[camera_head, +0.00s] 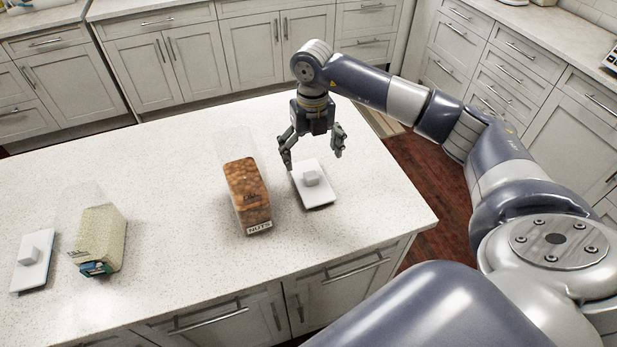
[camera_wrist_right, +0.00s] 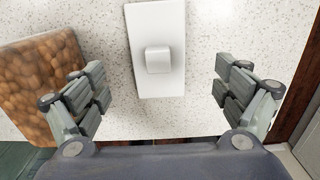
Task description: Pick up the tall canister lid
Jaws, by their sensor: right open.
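A white rectangular lid (camera_head: 319,192) with a raised knob lies flat on the counter, right of the tall clear canister of nuts (camera_head: 249,192). My right gripper (camera_head: 312,158) is open and empty above this lid, fingers pointing down. In the right wrist view the lid (camera_wrist_right: 159,82) lies between the two open fingers (camera_wrist_right: 161,90), apart from both, and the nut canister (camera_wrist_right: 40,82) is close by the left finger. A second white lid (camera_head: 34,270) lies at the far left, beside a clear canister of pale grains (camera_head: 98,238). My left gripper is not in view.
The speckled white counter (camera_head: 170,215) is clear between the two canisters and behind them. Its right edge (camera_head: 408,190) is close to the right-hand lid. White cabinets (camera_head: 165,65) stand behind, across a dark wood floor.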

